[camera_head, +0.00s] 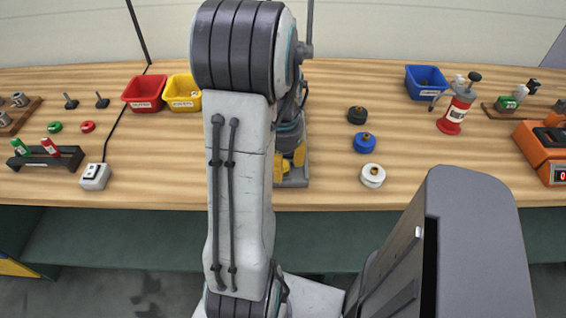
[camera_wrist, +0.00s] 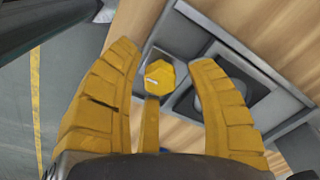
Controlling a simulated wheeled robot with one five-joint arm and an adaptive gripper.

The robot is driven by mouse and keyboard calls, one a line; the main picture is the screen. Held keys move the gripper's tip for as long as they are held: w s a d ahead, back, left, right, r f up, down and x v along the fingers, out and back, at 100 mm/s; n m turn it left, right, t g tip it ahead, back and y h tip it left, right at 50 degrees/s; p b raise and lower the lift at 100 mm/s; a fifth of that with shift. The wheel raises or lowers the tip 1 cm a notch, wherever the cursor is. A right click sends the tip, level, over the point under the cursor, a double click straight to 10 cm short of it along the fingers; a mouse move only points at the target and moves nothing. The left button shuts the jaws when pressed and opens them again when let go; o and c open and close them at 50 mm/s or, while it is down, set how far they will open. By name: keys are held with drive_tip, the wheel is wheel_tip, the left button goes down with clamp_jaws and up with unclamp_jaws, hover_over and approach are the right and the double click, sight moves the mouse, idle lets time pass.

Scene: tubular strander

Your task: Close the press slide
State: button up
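The press is mostly hidden behind my arm in the head view; only part of its grey base (camera_head: 296,182) shows. In the wrist view, a grey plate with a dark recessed square frame (camera_wrist: 187,101) lies below my gripper. A yellow faceted knob (camera_wrist: 159,76) with a pale mark on it sits at the plate's left side. My gripper (camera_wrist: 172,60) has its yellow fingers spread left and right of the knob, with a narrow yellow piece below it. The fingers look apart from the knob, and I cannot tell any contact. In the head view, yellow finger parts show beside my arm.
Red (camera_head: 144,93) and yellow (camera_head: 182,92) bins stand left of my arm. Black, blue (camera_head: 365,142) and white (camera_head: 373,175) round pieces lie to the right.

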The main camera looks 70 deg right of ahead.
clamp_jaws()
drive_tip(key=shift+d, duration=0.1)
drive_tip(key=d, duration=0.2)
drive_tip(key=w+d, duration=0.1)
drive_tip(key=d, duration=0.1)
drive_tip(key=w+d+p, duration=0.1)
drive_tip(key=d, duration=0.1)
drive_tip(key=shift+w+d, duration=0.15)
drive_tip(key=shift+d, duration=0.15)
drive_tip(key=shift+a, duration=0.15)
drive_tip(key=shift+o, duration=0.6)
unclamp_jaws()
wheel_tip(320, 180, up, 12)
drive_tip(key=shift+c, duration=0.4)
